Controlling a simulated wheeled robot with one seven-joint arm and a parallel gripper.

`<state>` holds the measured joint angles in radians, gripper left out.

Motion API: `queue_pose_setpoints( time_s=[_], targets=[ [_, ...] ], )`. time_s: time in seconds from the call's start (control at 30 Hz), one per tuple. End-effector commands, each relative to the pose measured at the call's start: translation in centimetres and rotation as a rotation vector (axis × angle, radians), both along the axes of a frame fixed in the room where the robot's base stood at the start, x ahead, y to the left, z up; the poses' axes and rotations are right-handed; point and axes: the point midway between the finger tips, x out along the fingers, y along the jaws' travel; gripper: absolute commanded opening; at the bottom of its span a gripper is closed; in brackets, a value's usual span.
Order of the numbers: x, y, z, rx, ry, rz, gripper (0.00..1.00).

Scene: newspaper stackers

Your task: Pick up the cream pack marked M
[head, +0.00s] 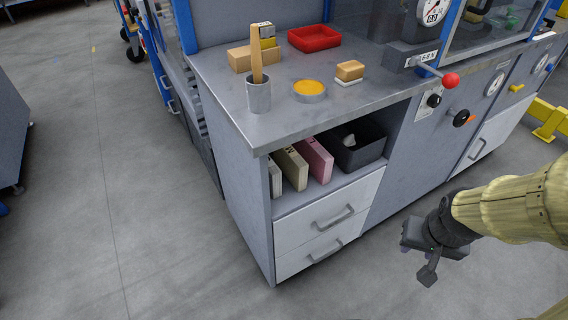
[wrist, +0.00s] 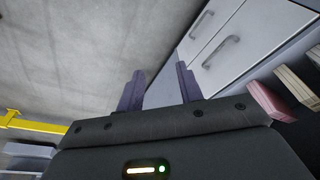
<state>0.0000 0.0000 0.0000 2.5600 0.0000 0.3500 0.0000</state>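The cream pack (head: 292,169) stands upright on the open shelf under the workbench top, between a whitish pack (head: 275,178) on its left and a pink pack (head: 315,160) on its right. A dark mark shows near its top, too small to read surely. In the wrist view the cream pack (wrist: 298,88) is at the right edge, beside the pink pack (wrist: 271,102). My gripper (head: 422,262) is right of the shelf, in front of the cabinet and well apart from the packs. In the wrist view its two fingers (wrist: 160,88) are spread with nothing between them.
A dark bin (head: 358,153) stands on the shelf right of the pink pack. The bench top (head: 215,83) overhangs the shelf; white drawers (head: 330,213) with handles are below. A pot with a wooden-handled tool (head: 258,95) stands above. The floor in front is clear.

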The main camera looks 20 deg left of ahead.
Motion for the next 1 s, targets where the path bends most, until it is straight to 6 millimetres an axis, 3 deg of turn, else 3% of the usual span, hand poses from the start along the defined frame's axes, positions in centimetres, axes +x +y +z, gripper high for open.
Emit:
queue_pose_setpoints(
  time_s=[0.07,0.17,0.27,0.53,0.8,1.0],
  targets=[
    [0.0,0.0,0.0,0.0,0.0,0.0,0.36],
    [0.1,0.0,0.0,-0.001,-0.003,0.003,0.53],
    [0.7,0.1,-0.3,-0.008,-0.021,0.023,0.53],
    [6.3,1.4,-2.6,-0.051,-0.2,0.215,0.53],
    [11.5,6.1,-5.2,-0.016,-0.457,0.483,0.53],
    [13.1,10.9,-6.4,0.079,-0.655,0.647,0.53]
  ],
)
